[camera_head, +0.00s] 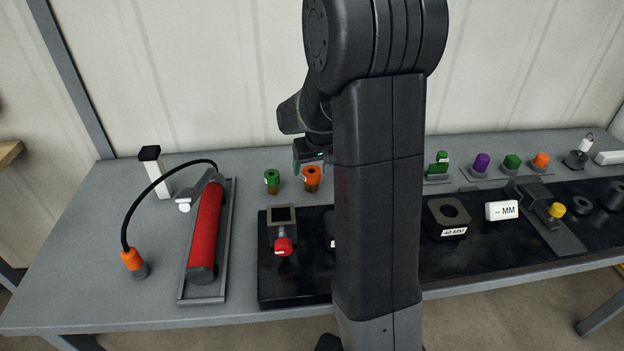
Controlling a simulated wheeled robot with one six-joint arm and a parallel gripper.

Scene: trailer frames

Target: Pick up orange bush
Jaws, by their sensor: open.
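The orange bush (312,178) is a small hollow orange cylinder with a brownish lower part. It stands upright on the grey table, towards the back and just left of my arm. My gripper (309,166) is open, at or just above the orange bush in the picture. I cannot tell whether its fingers are around the bush or behind it. My arm's dark links hide part of the gripper and the table to its right.
A green bush (272,181) stands close on the left. A red cylinder (206,232) lies in a grey tray further left. A black board (290,285) with a red-knobbed fixture (282,245) lies in front. Several coloured pieces, one an orange one (540,160), stand at the right.

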